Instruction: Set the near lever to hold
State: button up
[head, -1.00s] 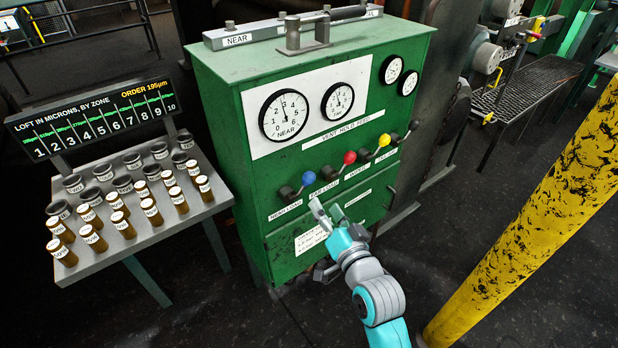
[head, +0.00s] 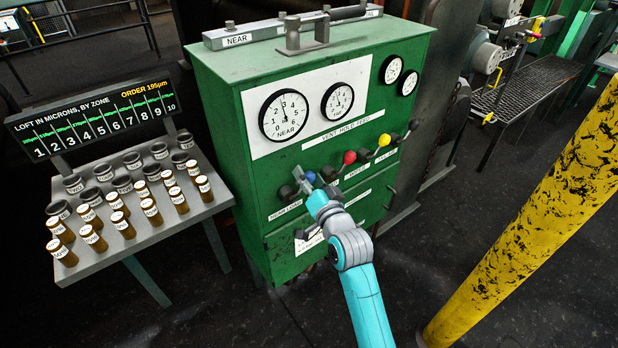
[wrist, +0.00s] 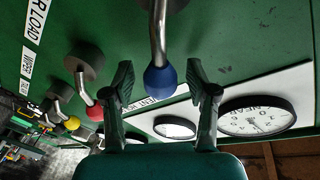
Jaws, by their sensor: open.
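The near lever with its blue knob (head: 310,177) is on the front of the green cabinet (head: 225,150), leftmost in the row of levers. In the wrist view its blue knob (wrist: 160,80) and bent metal stem sit between the two open fingers of my gripper (wrist: 160,88), with a gap on each side. In the head view my gripper (head: 308,180) is at the blue knob and partly covers it. A white strip above the levers reads VENT HOLD FEED (head: 345,130).
A red-knobbed lever (head: 349,157) stands close to the right, then a yellow-knobbed one (head: 384,139) and a black one (head: 414,124). Gauges (head: 285,115) are above. A yellow post (head: 530,215) stands right.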

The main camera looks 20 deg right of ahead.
grip_shut()
dwell(0.4)
jog(key=n, duration=0.1)
jog(key=a+r+n, duration=0.1)
jog(key=a+n+t, duration=0.1)
jog(key=n, duration=0.1)
jog(key=shift+s+a+r, duration=0.1)
jog(key=shift+s+r, duration=0.05)
jog(key=shift+s, duration=0.15)
jog(key=shift+s+a+r+n+t+y, duration=0.2)
jog(key=shift+a+n+y, duration=0.3)
jog(key=shift+n, duration=0.6)
jog(key=shift+s+a+r+n+t+y, duration=0.1)
jog(key=shift+s+a+n+y, duration=0.1)
jog(key=shift+a+n, duration=0.7)
jog(key=shift+d+n, duration=0.15)
jog(key=shift+n, duration=0.15)
grip_release()
